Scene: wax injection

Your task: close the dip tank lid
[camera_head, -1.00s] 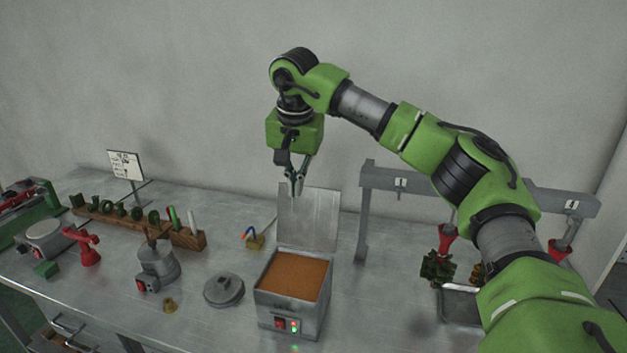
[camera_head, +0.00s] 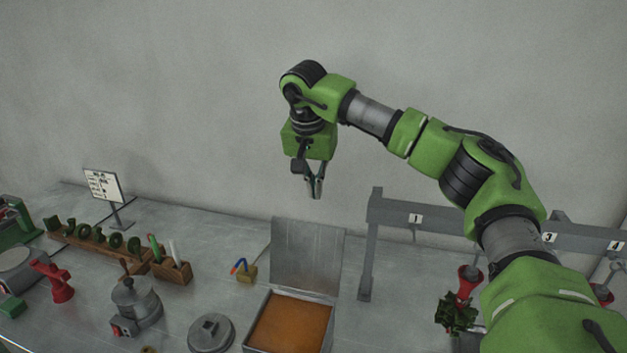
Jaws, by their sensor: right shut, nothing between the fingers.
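The dip tank (camera_head: 246,338) is a square metal box filled with orange-brown wax (camera_head: 290,325), at the bottom centre of the head view; its front is cut off by the frame edge. Its flat grey lid (camera_head: 307,255) stands upright at the tank's back edge, open. My right gripper (camera_head: 316,196) points down above the lid's top edge, with its fingers shut and empty. In the picture it appears just above the lid, apart from it. My left gripper is not in view.
A grey rack (camera_head: 392,212) with numbered labels stands right of the tank, with a red funnel and green plant-like piece (camera_head: 456,314) below it. Left are a round grey lid (camera_head: 211,333), a metal pot (camera_head: 137,303), a padlock-like item (camera_head: 246,272) and a wooden holder (camera_head: 172,270).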

